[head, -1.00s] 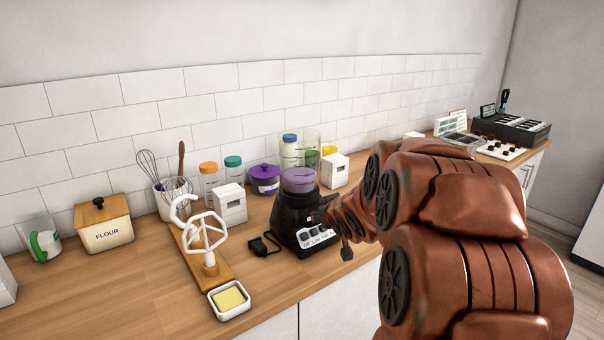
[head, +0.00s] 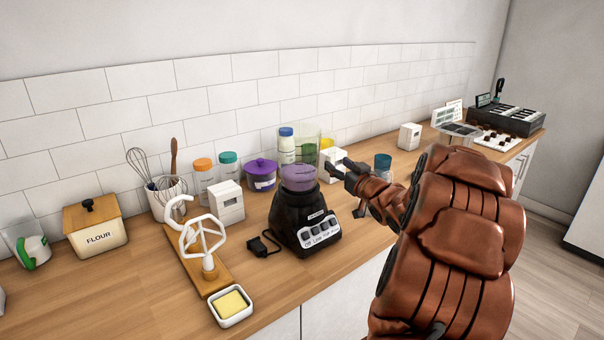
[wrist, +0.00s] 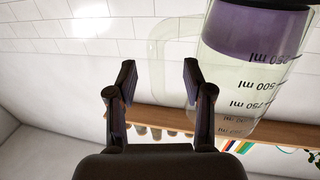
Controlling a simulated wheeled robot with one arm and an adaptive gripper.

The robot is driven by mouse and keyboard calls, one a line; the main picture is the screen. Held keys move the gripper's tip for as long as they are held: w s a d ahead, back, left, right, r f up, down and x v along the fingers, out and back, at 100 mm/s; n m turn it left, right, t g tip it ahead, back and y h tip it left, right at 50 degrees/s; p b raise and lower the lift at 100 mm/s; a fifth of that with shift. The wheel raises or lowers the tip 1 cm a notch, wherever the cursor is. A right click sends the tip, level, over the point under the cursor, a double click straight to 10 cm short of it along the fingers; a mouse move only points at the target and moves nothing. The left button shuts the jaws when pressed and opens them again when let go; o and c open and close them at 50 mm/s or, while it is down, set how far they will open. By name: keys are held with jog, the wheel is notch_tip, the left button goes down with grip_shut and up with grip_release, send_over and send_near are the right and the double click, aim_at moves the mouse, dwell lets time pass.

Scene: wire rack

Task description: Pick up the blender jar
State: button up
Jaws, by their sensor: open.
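The blender jar (head: 299,178) is clear, with purple contents at its bottom, and stands upright on the black blender base (head: 304,222) in the head view. In the wrist view, the jar (wrist: 250,75) appears upside down at the right, with volume marks. Its pale, see-through handle (wrist: 157,52) shows ahead of and partly between my fingers. My gripper (head: 345,170) is to the right of the jar at about its height. In the wrist view, my gripper (wrist: 158,72) is open, with nothing held; I cannot tell whether a finger touches the handle.
A white box (head: 333,165) stands behind my gripper, and a blue-topped container (head: 287,145) is behind the jar. A purple pot (head: 261,176) is to the left. The front counter left of the dish is clear.

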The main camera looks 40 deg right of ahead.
aim_at(334, 161)
jog(key=shift+d+f+p+x, duration=0.15)
jog(key=shift+p+x, duration=0.4)
jog(key=shift+x, duration=0.8)
jog(key=shift+d+f+p+x, duration=0.1)
jog(key=shift+p+x, duration=0.4)
jog(key=shift+x, duration=0.8)
jog(key=shift+s, duration=0.1)
grip_shut()
